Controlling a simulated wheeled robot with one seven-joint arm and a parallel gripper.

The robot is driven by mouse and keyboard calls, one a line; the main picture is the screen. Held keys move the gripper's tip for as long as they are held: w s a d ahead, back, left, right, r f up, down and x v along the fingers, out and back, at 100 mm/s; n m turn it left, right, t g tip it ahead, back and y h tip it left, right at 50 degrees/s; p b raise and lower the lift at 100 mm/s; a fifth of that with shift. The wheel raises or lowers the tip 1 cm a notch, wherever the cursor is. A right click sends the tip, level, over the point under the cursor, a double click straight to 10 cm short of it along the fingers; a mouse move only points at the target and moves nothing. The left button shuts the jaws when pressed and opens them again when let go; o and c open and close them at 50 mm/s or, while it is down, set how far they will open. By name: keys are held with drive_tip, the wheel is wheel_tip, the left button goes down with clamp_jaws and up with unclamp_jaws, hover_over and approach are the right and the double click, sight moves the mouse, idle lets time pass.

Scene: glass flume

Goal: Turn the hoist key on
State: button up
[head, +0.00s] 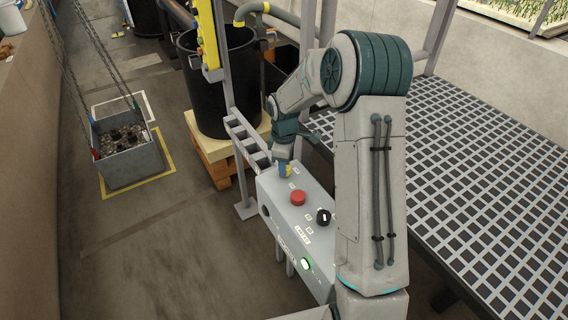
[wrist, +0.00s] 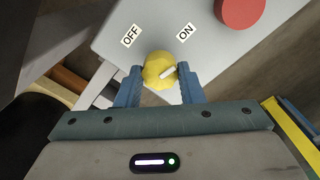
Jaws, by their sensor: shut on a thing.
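The hoist key is a yellow round knob (wrist: 158,72) with a white pointer mark on the grey control box, below the OFF label (wrist: 131,36) and the ON label (wrist: 186,32). The pointer lies on the ON side, aimed right and slightly up in the wrist view. My gripper (wrist: 160,80) is shut on the knob, one blue finger on each side. In the head view my gripper (head: 285,168) is at the far end of the box (head: 275,205), and only a bit of the yellow knob (head: 288,171) shows beside the fingers.
A red button (head: 298,197), a black selector (head: 323,216) and a lit green button (head: 306,264) are also on the box. A grey bin (head: 130,165) hangs on chains at the left. A black barrel (head: 212,95) stands on a pallet behind. Metal grating (head: 470,170) lies at the right.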

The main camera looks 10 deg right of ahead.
drive_tip(key=shift+r+n, duration=0.1)
drive_tip(key=shift+n, duration=0.7)
drive_tip(key=o, duration=1)
wheel_tip(320, 180, up, 14)
drive_tip(key=shift+f+b, duration=0.1)
drive_tip(key=shift+b, duration=0.25)
